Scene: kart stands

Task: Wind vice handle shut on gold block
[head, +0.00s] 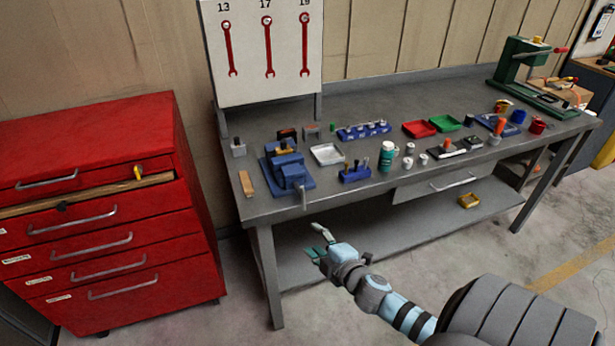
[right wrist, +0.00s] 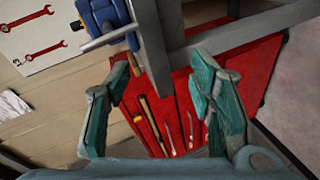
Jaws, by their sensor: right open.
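The blue vice (head: 289,172) stands on the left end of the grey workbench, near the front edge. A small gold block (head: 284,147) shows at the vice's top; I cannot tell how tightly the jaws sit on it. The grey vice handle (head: 303,194) hangs at the front, over the bench edge. In the right wrist view the blue vice (right wrist: 104,16) is at the top with its metal handle (right wrist: 108,38) below it. My right gripper (head: 321,242) is open and empty, below and in front of the bench edge, apart from the handle. It also shows in the right wrist view (right wrist: 160,78).
A red drawer cabinet (head: 110,215) stands left, its top drawer ajar. The workbench (head: 385,185) carries a silver tray (head: 327,154), a blue holder (head: 355,173), a teal bottle (head: 387,157) and a green press (head: 515,65). Open floor lies in front.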

